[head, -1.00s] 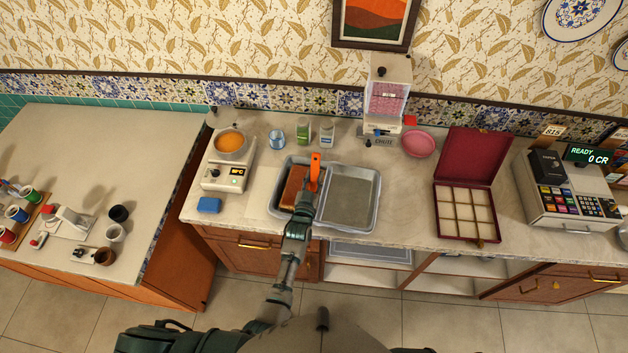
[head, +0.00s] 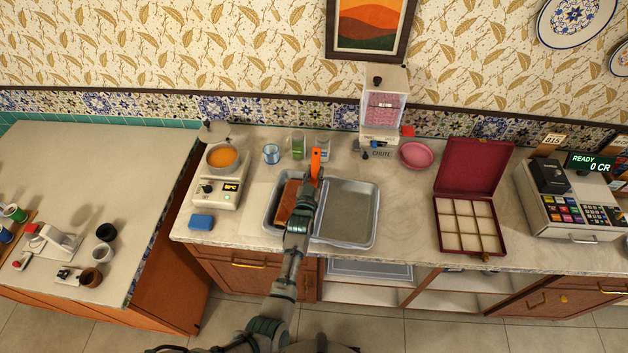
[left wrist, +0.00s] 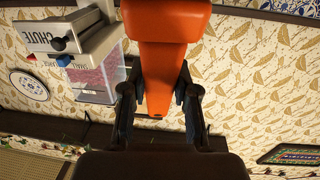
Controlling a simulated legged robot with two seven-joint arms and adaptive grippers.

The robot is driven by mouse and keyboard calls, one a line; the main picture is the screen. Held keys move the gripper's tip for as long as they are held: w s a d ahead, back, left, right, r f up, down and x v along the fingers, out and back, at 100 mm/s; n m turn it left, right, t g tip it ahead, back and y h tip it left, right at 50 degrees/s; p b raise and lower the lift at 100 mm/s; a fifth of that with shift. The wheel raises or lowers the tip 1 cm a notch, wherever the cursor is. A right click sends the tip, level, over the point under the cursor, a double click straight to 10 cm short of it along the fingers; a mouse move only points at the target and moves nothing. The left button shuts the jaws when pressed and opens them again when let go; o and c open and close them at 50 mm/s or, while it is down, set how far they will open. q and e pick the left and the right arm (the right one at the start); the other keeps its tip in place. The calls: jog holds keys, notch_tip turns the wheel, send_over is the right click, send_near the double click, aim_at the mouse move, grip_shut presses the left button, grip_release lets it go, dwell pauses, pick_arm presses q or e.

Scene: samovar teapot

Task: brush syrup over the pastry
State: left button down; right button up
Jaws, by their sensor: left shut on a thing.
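The brown pastry block (head: 289,201) lies in the left part of a grey metal tray (head: 374,217); my left arm hides part of it. My left gripper (head: 314,177) is over the tray, just right of the pastry. It is shut on an orange-handled tool (head: 316,158), which also shows between the fingers in the left wrist view (left wrist: 160,65). The tool's brush end cannot be made out, and I cannot tell whether it touches the pastry. A pot of orange syrup (head: 222,157) sits on a white warmer (head: 216,192) at the left. My right gripper is not in view.
A blue sponge (head: 201,222) lies at the counter's front left. A glass (head: 272,154) and jars (head: 298,146) stand behind the tray. The chute dispenser (head: 380,120), pink bowl (head: 416,155), open red box (head: 468,226) and cash register (head: 568,200) are to the right.

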pick_arm(q)
jog(key=shift+w+d+f+b, duration=0.1)
jog(key=shift+w+b, duration=0.3)
jog(key=shift+w, duration=0.2)
jog(key=shift+w+d+f+b, duration=0.1)
jog(key=shift+w+b, duration=0.25)
jog(key=shift+w, duration=0.25)
jog(key=w+b, duration=0.6)
jog(key=b, duration=0.1)
jog(key=shift+w+d, duration=0.25)
jog(key=shift+d, duration=0.15)
notch_tip(320, 180, up, 7)
jog(key=p, duration=0.6)
